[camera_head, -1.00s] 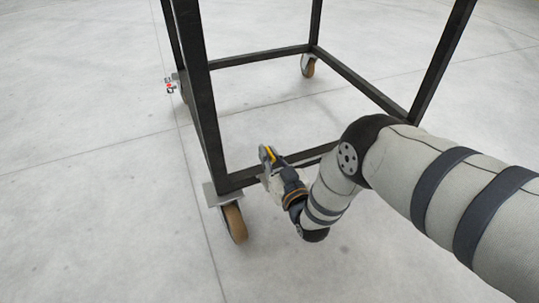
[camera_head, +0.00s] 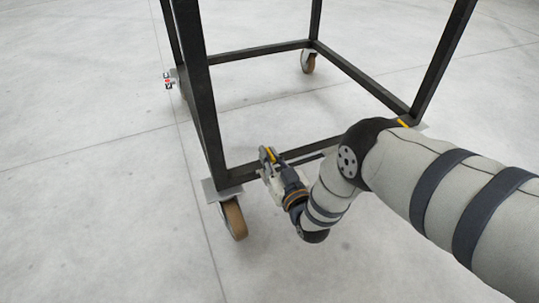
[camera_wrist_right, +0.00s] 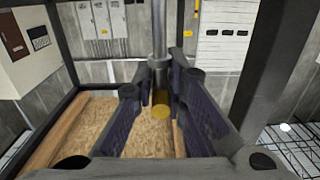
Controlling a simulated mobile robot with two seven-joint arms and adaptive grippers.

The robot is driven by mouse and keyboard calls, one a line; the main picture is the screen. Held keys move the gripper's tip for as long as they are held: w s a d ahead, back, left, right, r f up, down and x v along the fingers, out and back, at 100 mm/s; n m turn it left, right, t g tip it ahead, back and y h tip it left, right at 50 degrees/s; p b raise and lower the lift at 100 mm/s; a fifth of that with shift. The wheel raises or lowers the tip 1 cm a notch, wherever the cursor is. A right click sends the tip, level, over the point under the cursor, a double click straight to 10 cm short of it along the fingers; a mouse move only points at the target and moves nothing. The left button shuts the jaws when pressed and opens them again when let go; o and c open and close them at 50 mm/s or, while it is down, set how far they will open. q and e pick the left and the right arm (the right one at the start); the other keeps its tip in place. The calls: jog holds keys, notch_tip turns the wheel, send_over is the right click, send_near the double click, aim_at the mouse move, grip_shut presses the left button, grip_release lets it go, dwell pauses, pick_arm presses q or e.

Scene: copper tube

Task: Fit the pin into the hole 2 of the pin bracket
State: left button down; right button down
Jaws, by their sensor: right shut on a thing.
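My right gripper (camera_head: 267,156) is beside the lower bar of the black cart frame, near the front caster. In the right wrist view my right gripper (camera_wrist_right: 162,80) is shut on a silver, upright-looking pin (camera_wrist_right: 159,35) between its two fingers. In the head view the pin cannot be made out. I cannot identify the pin bracket or its hole 2. My left gripper is not in view.
The black cart frame (camera_head: 268,54) stands on casters, with a brown front wheel (camera_head: 234,219). The wrist view shows a brown board (camera_wrist_right: 95,120), wall boxes (camera_wrist_right: 101,19) and a dark post (camera_wrist_right: 268,75). The grey floor left of the cart is mostly clear.

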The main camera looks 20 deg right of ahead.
jog(key=shift+f+b, duration=1.05)
jog(key=shift+f, duration=0.35)
jog(key=shift+f+b, duration=0.4)
jog(key=shift+f, duration=0.1)
jog(key=shift+f+b, duration=0.55)
jog(key=shift+b, duration=0.1)
jog(key=c, duration=1.5)
grip_release()
jog(key=shift+c, duration=0.2)
jog(key=s, duration=1.2)
jog(key=shift+d, duration=0.3)
jog(key=shift+r, duration=0.15)
